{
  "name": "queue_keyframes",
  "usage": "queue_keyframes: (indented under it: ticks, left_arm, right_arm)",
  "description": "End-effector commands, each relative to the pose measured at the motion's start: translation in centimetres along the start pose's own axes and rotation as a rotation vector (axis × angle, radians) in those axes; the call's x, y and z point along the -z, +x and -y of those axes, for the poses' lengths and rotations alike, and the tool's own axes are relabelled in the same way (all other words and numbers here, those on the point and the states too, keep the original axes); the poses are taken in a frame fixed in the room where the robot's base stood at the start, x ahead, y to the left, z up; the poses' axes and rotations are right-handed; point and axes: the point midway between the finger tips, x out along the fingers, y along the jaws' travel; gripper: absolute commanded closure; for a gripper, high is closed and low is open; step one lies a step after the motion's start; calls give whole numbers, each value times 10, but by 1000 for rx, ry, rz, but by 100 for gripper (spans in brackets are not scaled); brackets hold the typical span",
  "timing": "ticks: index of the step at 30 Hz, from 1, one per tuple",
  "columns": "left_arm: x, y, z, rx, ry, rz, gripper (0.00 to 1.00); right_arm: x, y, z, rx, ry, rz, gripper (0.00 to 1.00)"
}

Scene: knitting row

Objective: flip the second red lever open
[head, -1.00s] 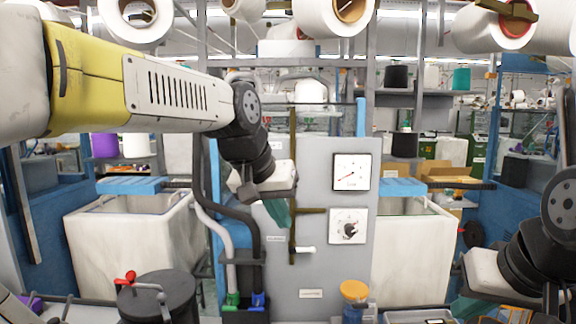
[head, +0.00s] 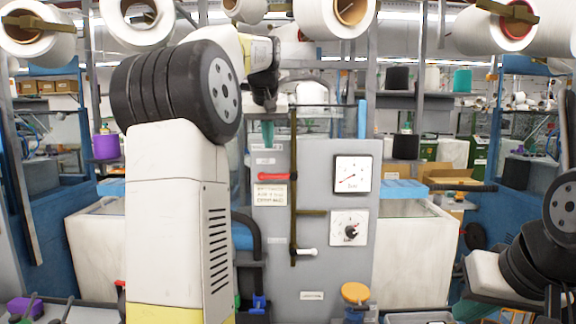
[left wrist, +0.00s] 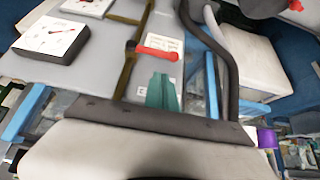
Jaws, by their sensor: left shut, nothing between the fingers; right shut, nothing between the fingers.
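A red lever (head: 273,177) lies level on the grey panel (head: 335,270), its right end at a brown upright rod (head: 294,130). It also shows in the left wrist view (left wrist: 158,53). My left gripper (head: 268,133), with teal fingertips, is shut and empty above the lever, apart from it in the picture. Its fingers (left wrist: 160,92) point toward the panel in the left wrist view. A second red piece (head: 120,285) shows at lower left, mostly hidden behind my left arm. My right gripper (head: 468,309) is shut and empty at lower right.
A white-ended lever (head: 305,251) sits lower on the same rod. Two dials (head: 352,173) are to the right. A label (head: 271,195) is under the red lever. An orange-topped spool (head: 354,292) stands below the panel. White yarn cones hang above.

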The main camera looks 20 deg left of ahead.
Motion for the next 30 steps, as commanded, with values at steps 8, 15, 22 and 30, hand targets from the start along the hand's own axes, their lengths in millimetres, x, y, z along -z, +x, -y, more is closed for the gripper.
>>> queue_keyframes:
  ticks: [8,15,22,30]
  left_arm:
    - [-1,5,0,-1,0,1,100]
    - [-1,42,-1,-1,1,4,100]
    - [-1,81,0,-1,0,2,100]
    - [0,100,0,-2,0,-1,100]
  right_arm:
    - [0,0,0,0,0,0,100]
    - [0,0,0,0,0,0,100]
    - [0,0,0,0,0,0,100]
    - [0,0,0,0,0,0,100]
